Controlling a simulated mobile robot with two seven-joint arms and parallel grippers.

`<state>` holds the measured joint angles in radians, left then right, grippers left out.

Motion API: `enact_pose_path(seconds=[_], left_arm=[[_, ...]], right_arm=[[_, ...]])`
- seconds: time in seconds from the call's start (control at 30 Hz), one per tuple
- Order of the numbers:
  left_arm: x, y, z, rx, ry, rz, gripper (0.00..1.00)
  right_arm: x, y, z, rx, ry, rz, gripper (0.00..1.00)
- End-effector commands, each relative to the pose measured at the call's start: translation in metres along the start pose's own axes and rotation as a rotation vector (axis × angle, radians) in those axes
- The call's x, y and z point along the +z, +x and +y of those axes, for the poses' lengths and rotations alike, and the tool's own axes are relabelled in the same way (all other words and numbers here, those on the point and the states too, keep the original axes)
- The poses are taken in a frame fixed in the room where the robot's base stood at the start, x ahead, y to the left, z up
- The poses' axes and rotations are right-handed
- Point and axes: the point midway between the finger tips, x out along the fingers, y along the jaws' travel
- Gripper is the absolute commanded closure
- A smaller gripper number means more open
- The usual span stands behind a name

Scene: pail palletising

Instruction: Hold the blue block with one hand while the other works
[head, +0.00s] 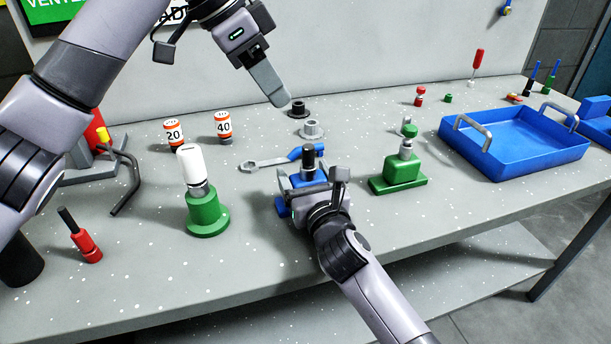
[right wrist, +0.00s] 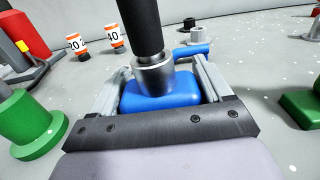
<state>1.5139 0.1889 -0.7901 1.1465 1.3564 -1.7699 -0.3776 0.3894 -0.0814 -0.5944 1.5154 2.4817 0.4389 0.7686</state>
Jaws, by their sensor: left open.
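The blue block (right wrist: 160,97) sits on the workbench, with a silver collar (right wrist: 154,75) and an upright black rod (right wrist: 138,25) on top. In the head view the block (head: 281,207) is partly hidden by my right gripper (head: 308,183). My right gripper has one finger along each side of the block and looks shut on it; the exact contact is hard to see. My left gripper (head: 275,92) is open and empty, above the back of the bench, up and left of the block.
A green base with a white-topped part (head: 206,213) stands left of the block, a green fixture (head: 400,175) to the right. Behind lie a blue-handled wrench (head: 275,160) and dark and grey flanged collars (head: 311,129). A blue tray (head: 530,140) is at the right.

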Motion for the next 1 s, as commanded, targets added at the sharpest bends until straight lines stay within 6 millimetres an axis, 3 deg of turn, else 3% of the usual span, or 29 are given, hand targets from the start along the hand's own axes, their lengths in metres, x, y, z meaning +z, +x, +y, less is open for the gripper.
enact_pose_path(seconds=[0.03, 0.13, 0.17, 0.37, 0.57, 0.8, 1.0], left_arm=[[0.000, 0.000, 0.000, 0.000, 0.000, 0.000, 0.57], [0.000, 0.000, 0.000, 0.000, 0.000, 0.000, 0.57], [0.000, 0.000, 0.000, 0.000, 0.000, 0.000, 0.53], [-0.005, 0.001, -0.015, -0.080, -0.013, 0.037, 0.53], [-0.022, -0.011, -0.068, -0.372, -0.026, 0.170, 0.53], [-0.046, -0.058, -0.129, -0.797, 0.053, 0.361, 0.53], [-0.067, -0.112, -0.149, -1.126, 0.212, 0.506, 0.53]], right_arm=[[0.000, 0.000, 0.000, 0.000, 0.000, 0.000, 0.39], [0.000, 0.000, 0.000, 0.000, 0.000, 0.000, 0.71], [0.000, 0.000, 0.000, 0.000, 0.000, 0.000, 0.71], [0.000, 0.000, 0.000, 0.000, 0.000, 0.000, 0.71], [0.000, 0.000, 0.000, 0.000, 0.000, 0.000, 0.71], [0.000, 0.000, 0.000, 0.000, -0.001, 0.001, 0.71], [-0.001, 0.000, 0.000, 0.000, -0.001, 0.001, 0.71]])
